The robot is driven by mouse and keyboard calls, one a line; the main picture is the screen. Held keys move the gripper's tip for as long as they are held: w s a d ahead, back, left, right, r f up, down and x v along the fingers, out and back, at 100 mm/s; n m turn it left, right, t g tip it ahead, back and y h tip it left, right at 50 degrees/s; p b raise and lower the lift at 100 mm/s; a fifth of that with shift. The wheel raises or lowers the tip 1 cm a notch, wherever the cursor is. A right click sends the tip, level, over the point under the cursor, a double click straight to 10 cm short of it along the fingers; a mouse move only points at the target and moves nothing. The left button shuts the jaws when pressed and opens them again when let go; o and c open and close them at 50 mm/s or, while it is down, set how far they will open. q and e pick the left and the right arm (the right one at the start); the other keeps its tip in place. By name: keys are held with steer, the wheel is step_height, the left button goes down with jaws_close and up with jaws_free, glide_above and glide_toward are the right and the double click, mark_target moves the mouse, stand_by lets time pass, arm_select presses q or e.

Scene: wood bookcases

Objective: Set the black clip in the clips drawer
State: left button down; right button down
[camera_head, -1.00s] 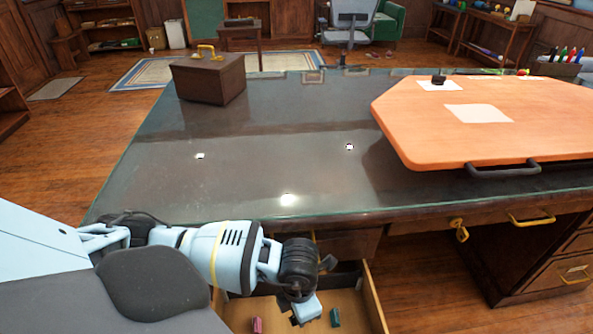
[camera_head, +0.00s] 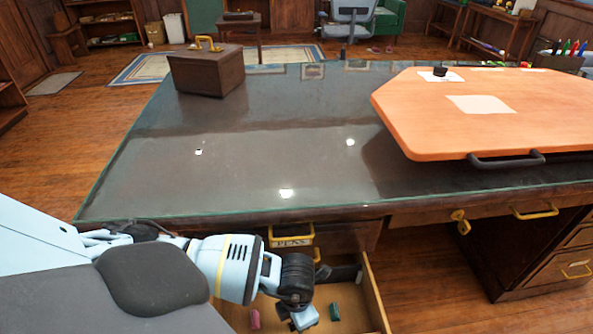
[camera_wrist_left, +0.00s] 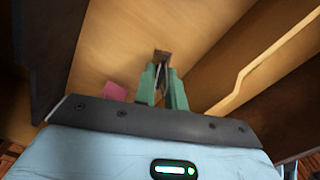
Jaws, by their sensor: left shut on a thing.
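The open drawer (camera_head: 374,297) is pulled out below the desk top, with a pale wood inside. My left gripper (camera_head: 303,322) reaches down into it, its fingers mostly hidden in the head view. In the left wrist view, the gripper (camera_wrist_left: 163,88) has greenish fingers shut on a small dark piece, the black clip (camera_wrist_left: 162,57), in front of the drawer's floor. I cannot tell whether the clip touches the floor. A pink clip (camera_head: 255,318) lies left of the gripper, and shows in the wrist view (camera_wrist_left: 115,92). A green clip (camera_head: 334,311) lies to the right. My right gripper is not in view.
A glass-topped desk (camera_head: 230,160) stands above the drawer. An orange board (camera_head: 430,125) with a dark handle (camera_head: 507,159) lies on it at right, and a brown box (camera_head: 207,75) at back left. A yellow label holder (camera_head: 291,240) sits behind my wrist. The desk's middle is clear.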

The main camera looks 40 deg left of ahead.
arm_select(q)
step_height(320, 180, down, 3)
steer(key=shift+s+f+b, duration=0.1)
steer(key=shift+f+b, duration=0.1)
steer(key=shift+b, duration=0.2)
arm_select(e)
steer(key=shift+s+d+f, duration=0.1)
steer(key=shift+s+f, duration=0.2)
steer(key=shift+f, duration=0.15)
arm_select(q)
steer(key=c, duration=1.4)
jaws_free()
steer(key=shift+c, duration=0.2)
